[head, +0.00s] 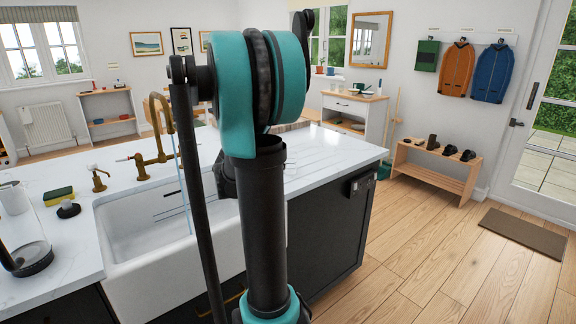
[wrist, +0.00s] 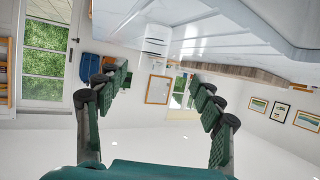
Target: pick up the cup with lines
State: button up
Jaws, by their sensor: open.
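In the head view my arm fills the middle and hides the gripper and part of the worktop.
A white sink (head: 150,235) with a brass tap (head: 160,130) is set in the white worktop (head: 330,150). A yellow sponge (head: 58,196) lies left of it. A shoe bench (head: 435,172) and doormat (head: 523,233) are at the right. The wooden floor between is clear.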

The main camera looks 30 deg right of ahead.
jog(key=x, duration=0.9)
jog(key=shift+f, duration=0.1)
jog(key=shift+s+x, duration=0.2)
jog(key=shift+x, duration=1.2)
jog(key=shift+s+x, duration=0.15)
jog(key=shift+x, duration=1.2)
jog(key=shift+d, duration=0.15)
jog(key=shift+c, duration=0.6)
jog(key=c, duration=1.3)
jog(key=shift+o, duration=0.2)
